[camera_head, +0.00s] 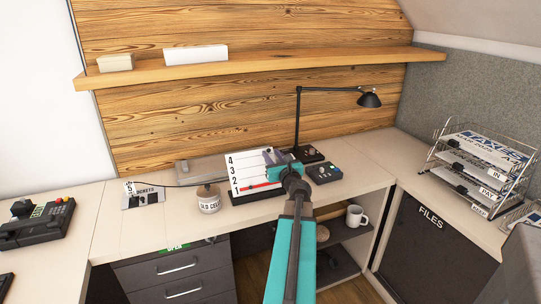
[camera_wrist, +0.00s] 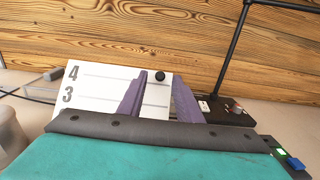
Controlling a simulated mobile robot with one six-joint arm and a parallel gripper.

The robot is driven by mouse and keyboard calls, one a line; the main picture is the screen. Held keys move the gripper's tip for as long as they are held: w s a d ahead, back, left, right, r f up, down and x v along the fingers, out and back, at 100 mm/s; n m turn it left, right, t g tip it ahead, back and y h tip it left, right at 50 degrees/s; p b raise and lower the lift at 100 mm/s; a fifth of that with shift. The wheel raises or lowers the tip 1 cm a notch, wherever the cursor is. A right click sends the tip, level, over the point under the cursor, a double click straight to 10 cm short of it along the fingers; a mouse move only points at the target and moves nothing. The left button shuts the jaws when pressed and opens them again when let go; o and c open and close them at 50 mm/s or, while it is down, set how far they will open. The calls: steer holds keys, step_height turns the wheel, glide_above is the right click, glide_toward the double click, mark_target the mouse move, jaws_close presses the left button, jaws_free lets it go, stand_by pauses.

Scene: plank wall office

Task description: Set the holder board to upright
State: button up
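The holder board (camera_head: 243,173) is a white panel with black numbers 1 to 4, ruled lines and a red strip low down. It sits on a dark base (camera_head: 262,195) on the desk and seems to lean back; the exact angle is hard to tell. My gripper (camera_head: 272,156) is at the board's upper right. In the wrist view the board (camera_wrist: 100,85) shows its upper part, with a black round knob (camera_wrist: 160,76) near its top edge. My two purple-grey fingers (camera_wrist: 160,95) are apart on either side of the knob. My wrist hides the board's lower part.
A black desk lamp (camera_head: 298,120) and small control boxes (camera_head: 323,172) stand just right of the board. A jar (camera_head: 208,201) and a small labelled box (camera_head: 143,196) stand left. A wooden shelf (camera_head: 260,65) runs above, and a wire file tray (camera_head: 480,165) stands far right.

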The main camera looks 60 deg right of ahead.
steer(key=shift+x, duration=0.8)
steer(key=shift+a, duration=0.1)
jaws_close()
